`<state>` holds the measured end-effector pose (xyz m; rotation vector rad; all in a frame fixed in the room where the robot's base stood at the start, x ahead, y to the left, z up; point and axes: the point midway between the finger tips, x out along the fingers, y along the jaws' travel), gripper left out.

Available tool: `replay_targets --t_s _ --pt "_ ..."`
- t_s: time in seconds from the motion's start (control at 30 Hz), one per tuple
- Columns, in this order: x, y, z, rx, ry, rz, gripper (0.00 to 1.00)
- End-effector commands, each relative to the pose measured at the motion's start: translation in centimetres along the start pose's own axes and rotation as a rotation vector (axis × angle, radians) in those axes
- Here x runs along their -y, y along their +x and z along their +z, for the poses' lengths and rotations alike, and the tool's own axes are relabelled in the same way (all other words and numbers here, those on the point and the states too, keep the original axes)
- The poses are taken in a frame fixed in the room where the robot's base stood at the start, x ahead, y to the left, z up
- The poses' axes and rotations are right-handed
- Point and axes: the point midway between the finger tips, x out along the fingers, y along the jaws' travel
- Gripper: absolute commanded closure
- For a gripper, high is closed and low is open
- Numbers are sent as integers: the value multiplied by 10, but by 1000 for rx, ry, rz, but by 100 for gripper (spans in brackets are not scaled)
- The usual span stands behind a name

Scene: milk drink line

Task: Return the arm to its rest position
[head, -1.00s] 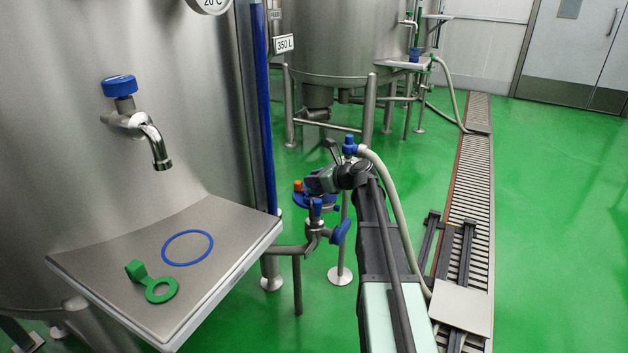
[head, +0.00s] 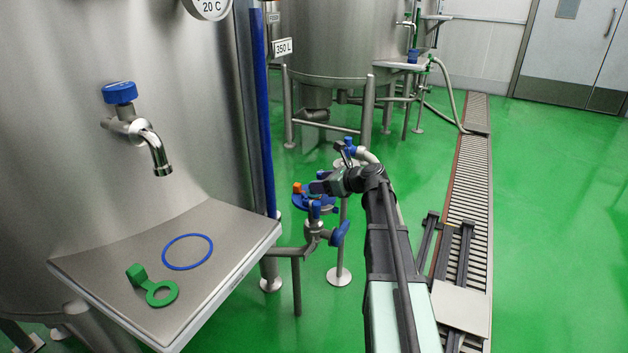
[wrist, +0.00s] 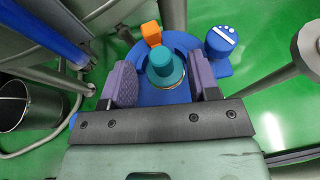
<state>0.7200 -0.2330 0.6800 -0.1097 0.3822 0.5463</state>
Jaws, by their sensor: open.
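My gripper (head: 322,186) is at the end of my arm, close to a blue round holder (head: 300,202) beside the tank shelf. In the wrist view my gripper (wrist: 163,82) is open, with a grey-purple finger on each side. A teal round-topped piece (wrist: 162,62) shows between the fingers, with a gap on both sides. It stands over the blue holder, which also shows in the wrist view (wrist: 182,42). I cannot tell how far the fingertips are above it. An orange block (wrist: 151,33) sits at the holder's rim.
A blue-handled valve (head: 318,230) is below my gripper. The green floor right of the drain (head: 468,180) is clear.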

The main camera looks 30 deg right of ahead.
Motion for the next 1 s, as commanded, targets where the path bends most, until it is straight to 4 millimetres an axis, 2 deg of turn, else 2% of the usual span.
replay_targets --t_s 0.03,0.1,0.2,0.3,1.0 --pt "-1 -18 5 0 2 -2 45" --pt "-1 -36 5 1 1 -3 45" --pt "-1 -56 4 1 2 -2 45" --pt "-1 -67 3 1 1 0 45" --pt "0 -70 0 0 0 0 45"
